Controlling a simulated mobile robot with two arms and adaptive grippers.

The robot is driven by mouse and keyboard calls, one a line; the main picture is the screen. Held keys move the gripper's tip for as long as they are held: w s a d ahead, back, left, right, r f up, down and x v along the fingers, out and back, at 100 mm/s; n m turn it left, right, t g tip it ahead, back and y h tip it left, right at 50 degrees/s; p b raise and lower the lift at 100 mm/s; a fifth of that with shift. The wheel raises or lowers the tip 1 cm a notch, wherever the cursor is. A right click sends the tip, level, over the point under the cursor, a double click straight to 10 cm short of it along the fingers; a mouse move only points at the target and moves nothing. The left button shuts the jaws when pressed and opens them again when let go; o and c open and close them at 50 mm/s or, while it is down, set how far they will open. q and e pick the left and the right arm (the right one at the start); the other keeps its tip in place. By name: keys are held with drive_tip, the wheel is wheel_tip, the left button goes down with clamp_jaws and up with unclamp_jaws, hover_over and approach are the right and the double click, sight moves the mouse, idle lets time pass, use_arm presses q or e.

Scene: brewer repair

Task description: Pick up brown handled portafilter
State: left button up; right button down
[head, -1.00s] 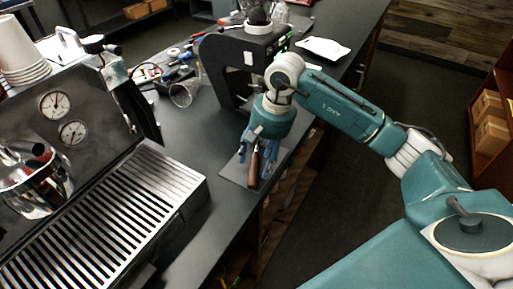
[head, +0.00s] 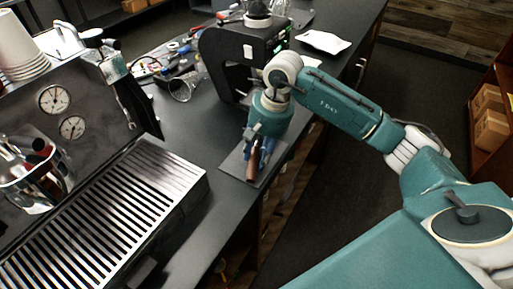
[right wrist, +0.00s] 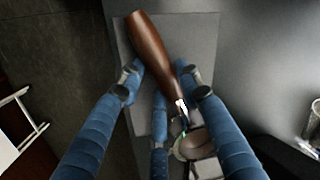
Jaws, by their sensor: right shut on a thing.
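The portafilter's brown handle (head: 254,163) shows in the head view over a grey mat (head: 234,168) at the counter's front edge. In the right wrist view, the brown handle (right wrist: 151,45) runs from upper left to the middle, with its metal neck and round head (right wrist: 199,144) partly hidden below. My right gripper (head: 262,152) points down over the mat, its blue fingers around the handle. In the right wrist view, the right gripper (right wrist: 160,90) is shut on the handle near its metal end. I cannot tell whether the portafilter is clear of the mat. My left gripper is not in view.
An espresso machine with a slatted drip tray (head: 110,220) stands on the left. A black grinder-like machine (head: 228,60) stands behind my right gripper. A glass beaker (head: 182,88) and several tools lie behind. A white packet (head: 323,41) lies at the back right.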

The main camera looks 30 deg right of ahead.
wheel_tip(320, 180, up, 12)
drive_tip(key=r+b, duration=0.1)
drive_tip(key=b, duration=0.2)
wheel_tip(320, 180, up, 7)
drive_tip(key=p, duration=0.1)
hover_over(258, 154)
drive_tip(key=c, duration=1.9)
unclamp_jaws()
clamp_jaws()
